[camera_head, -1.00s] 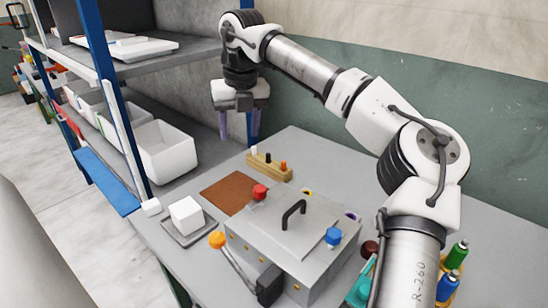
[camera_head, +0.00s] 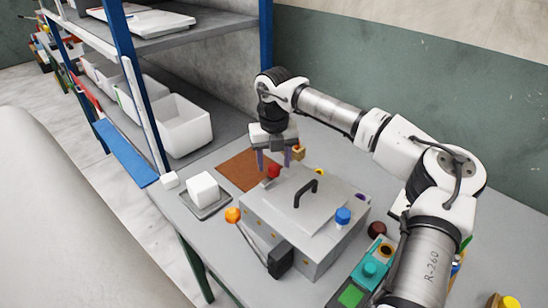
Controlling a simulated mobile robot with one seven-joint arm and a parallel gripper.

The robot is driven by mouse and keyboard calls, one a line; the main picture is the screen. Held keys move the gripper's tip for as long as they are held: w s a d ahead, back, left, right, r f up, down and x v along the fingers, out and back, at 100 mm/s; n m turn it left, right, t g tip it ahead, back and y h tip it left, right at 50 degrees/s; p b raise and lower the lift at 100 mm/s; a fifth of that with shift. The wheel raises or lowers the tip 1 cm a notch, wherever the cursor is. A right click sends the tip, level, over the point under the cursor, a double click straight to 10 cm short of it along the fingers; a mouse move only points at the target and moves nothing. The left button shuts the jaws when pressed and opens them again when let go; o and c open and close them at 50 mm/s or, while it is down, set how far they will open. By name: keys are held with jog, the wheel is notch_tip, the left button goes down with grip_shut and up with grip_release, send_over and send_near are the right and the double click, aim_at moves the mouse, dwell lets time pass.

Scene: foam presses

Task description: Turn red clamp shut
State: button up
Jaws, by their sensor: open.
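The red clamp (camera_head: 273,171) is a red knob at the back left corner of the grey press (camera_head: 304,244). My gripper (camera_head: 274,160) is open and points down just above and around the red knob, with one purple finger to each side of it. I cannot tell whether the fingers touch the knob. The press lid (camera_head: 318,211) is down and has a black handle (camera_head: 306,193). A blue knob (camera_head: 343,216) stands at the lid's right corner. Small yellow and purple knobs show along the far side.
A white foam block (camera_head: 203,187) lies on a grey plate at left. A brown mat (camera_head: 245,171) lies behind. A teal and green box (camera_head: 365,279) stands at front right. Shelves with white bins (camera_head: 175,125) stand at left.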

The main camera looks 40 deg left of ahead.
jog(key=shift+f, duration=0.35)
jog(key=c, duration=1)
jog(key=shift+o, duration=0.2)
